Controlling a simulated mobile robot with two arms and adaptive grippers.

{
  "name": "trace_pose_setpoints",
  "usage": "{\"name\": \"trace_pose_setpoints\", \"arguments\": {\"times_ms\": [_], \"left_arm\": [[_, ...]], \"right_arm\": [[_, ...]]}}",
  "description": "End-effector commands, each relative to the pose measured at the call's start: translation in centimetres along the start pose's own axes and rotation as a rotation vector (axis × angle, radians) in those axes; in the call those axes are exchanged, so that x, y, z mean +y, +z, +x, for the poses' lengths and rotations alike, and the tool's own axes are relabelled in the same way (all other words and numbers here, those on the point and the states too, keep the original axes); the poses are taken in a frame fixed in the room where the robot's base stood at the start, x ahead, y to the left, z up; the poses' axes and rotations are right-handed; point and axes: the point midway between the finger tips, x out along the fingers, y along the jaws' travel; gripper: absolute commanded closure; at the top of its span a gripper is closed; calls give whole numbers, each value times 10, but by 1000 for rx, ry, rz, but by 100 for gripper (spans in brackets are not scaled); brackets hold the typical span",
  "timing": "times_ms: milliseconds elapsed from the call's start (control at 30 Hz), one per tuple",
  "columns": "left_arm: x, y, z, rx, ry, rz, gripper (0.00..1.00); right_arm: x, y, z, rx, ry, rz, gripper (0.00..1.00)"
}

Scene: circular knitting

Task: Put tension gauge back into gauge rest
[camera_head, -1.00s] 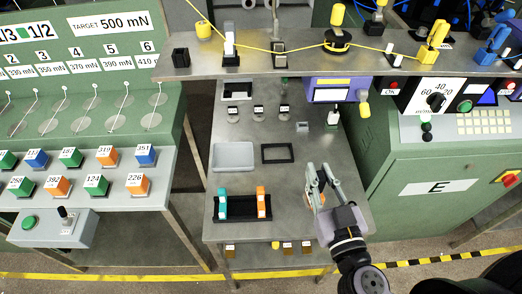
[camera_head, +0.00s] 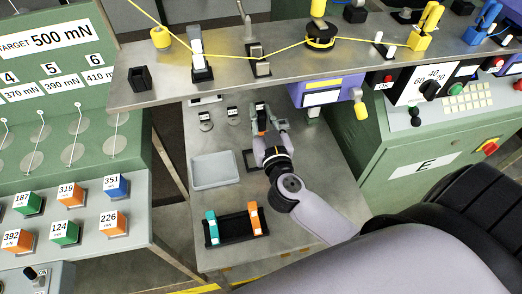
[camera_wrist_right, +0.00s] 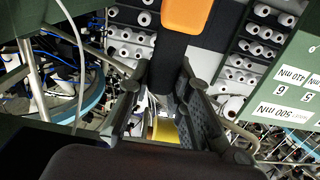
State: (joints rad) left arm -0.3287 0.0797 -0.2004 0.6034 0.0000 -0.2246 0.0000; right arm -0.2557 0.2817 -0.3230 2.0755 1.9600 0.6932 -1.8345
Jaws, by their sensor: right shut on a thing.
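My right gripper (camera_head: 270,127) is over the steel table, below the upper shelf's front edge. It is shut on an orange and black thing (camera_head: 262,121), which looks like the tension gauge. In the right wrist view the gauge's orange part (camera_wrist_right: 186,14) and black body extend beyond the fingers (camera_wrist_right: 168,78). The fingers and wrist hide part of it. I cannot tell for sure which holder is the gauge rest. An empty, open black holder (camera_head: 139,78) stands at the shelf's left end. My left gripper is not in view.
A black rack (camera_head: 236,237) with a teal and an orange item stands near the table's front. A grey tray (camera_head: 214,184) lies behind it. A yellow yarn runs above the shelf (camera_head: 222,75) past several yarn guides. A purple unit (camera_head: 328,92) is right of the gripper.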

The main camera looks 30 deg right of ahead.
Motion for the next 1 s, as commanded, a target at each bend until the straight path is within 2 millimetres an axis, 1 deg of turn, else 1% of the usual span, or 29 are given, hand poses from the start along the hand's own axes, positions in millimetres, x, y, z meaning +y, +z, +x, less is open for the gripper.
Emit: {"name": "trace_pose_setpoints", "arguments": {"times_ms": [33,100,200,300,367,433,600,733,967,1000], "left_arm": [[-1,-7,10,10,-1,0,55],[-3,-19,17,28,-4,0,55],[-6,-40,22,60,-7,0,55],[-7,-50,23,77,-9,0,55],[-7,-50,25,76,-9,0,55],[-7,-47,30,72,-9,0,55],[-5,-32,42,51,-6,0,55],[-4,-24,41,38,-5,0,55],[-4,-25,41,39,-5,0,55],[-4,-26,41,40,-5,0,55]], "right_arm": [[0,17,0,-5,1,-1,100],[0,31,0,-4,1,-1,100],[0,44,0,-3,-1,-1,100],[0,49,0,-1,-1,-1,100],[0,54,0,-1,-1,0,100],[0,62,0,-2,-1,-2,100],[0,86,0,-2,-2,-2,100],[0,85,0,0,-2,0,100],[0,88,0,-1,-2,-1,100],[0,89,0,-2,-2,-1,80]]}}
